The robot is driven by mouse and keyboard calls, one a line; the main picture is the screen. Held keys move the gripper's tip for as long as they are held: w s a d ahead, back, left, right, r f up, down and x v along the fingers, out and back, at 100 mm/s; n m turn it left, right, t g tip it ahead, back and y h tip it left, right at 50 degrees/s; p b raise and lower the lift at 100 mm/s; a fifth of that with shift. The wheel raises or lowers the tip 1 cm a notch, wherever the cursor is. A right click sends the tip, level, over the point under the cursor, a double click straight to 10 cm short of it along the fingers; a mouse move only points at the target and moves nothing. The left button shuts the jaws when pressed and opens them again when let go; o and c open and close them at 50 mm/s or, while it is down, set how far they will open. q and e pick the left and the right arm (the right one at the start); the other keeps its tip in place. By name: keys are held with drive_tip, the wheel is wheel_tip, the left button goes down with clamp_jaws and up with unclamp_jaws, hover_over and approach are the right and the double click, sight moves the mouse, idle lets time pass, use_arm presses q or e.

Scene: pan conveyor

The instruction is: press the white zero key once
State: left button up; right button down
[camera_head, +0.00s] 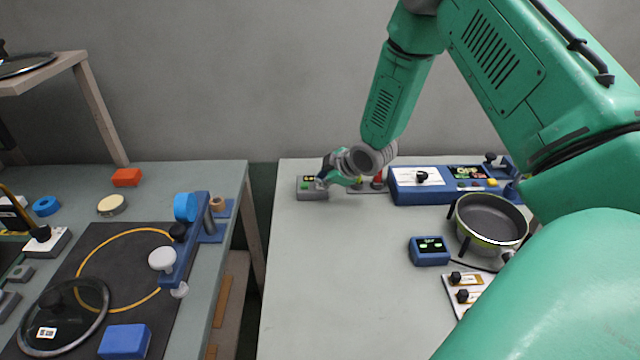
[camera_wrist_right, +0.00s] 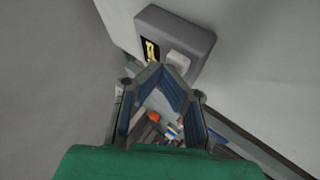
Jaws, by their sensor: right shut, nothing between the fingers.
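A small grey box (camera_head: 311,195) stands at the far left corner of the right table. It also shows in the right wrist view (camera_wrist_right: 165,22), with a yellow-lit display (camera_wrist_right: 151,51) and a pale white key (camera_wrist_right: 188,62) on its top. My right gripper (camera_head: 322,183) is at this box, its fingers at the box's right side in the head view. In the right wrist view the closed fingertips (camera_wrist_right: 163,70) overlap the lower edge of the white key and hide part of it. I cannot tell whether they touch it. My left gripper is not in view.
A blue console (camera_head: 405,193) stands right of the box, with a red-and-grey item (camera_head: 377,182) between. A pan (camera_head: 490,222) and a blue display unit (camera_head: 429,252) are nearer. The right table's left front (camera_head: 315,290) is clear. A gap separates it from the left table.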

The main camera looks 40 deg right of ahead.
drive_tip(key=shift+a+r+p, duration=0.1)
drive_tip(key=shift+r+p, duration=0.5)
drive_tip(key=shift+r, duration=0.25)
wheel_tip(320, 180, up, 5)
drive_tip(key=p, duration=0.4)
idle(0.6)
